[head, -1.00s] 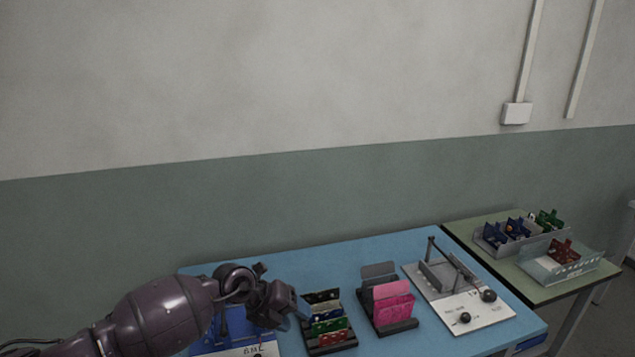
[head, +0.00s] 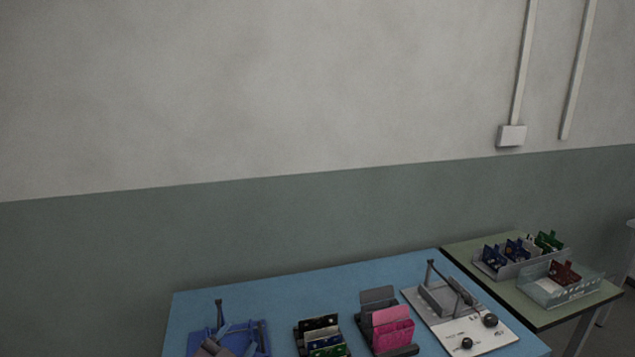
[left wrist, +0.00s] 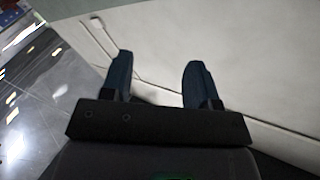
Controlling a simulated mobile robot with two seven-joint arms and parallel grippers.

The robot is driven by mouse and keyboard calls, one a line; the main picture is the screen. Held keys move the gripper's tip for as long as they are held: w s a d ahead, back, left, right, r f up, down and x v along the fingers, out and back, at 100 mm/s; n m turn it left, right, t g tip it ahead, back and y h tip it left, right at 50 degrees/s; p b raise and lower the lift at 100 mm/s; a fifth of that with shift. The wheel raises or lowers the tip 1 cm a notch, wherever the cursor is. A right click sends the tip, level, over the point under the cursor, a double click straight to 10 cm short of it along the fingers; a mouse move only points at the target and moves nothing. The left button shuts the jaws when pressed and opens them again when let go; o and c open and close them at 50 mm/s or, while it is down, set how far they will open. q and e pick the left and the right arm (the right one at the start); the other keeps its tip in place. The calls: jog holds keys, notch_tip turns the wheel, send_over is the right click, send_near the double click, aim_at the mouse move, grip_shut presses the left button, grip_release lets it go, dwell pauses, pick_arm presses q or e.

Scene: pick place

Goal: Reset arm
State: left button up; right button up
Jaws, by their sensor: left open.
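My left gripper (left wrist: 158,68) shows in the left wrist view with its two dark blue fingers spread apart. Nothing is between them; a pale wall surface lies behind. In the head view only a small brownish-purple part, apparently of my left arm, shows at the bottom left edge, in front of the blue fixture. My right gripper is in neither view.
The blue table (head: 290,290) carries a blue fixture (head: 257,334), a rack of dark and green cards (head: 322,334), a holder with pink cards (head: 393,328) and a white board with a metal jig (head: 480,331). A green side table (head: 478,246) at right holds card trays.

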pick_arm(q)
jog(key=s+a+f+n+g+y, duration=0.2)
jog(key=s+a+f, duration=0.4)
jog(key=s+f, duration=0.3)
jog(key=s+a+f+n+g+y, duration=0.3)
jog(key=s+a+f+n, duration=0.3)
jog(key=s, duration=0.8)
notch_tip(320, 180, down, 3)
jog(key=shift+s+f+n+y, duration=0.1)
jog(key=shift+s+n+y, duration=0.2)
jog(key=shift+s+y, duration=0.1)
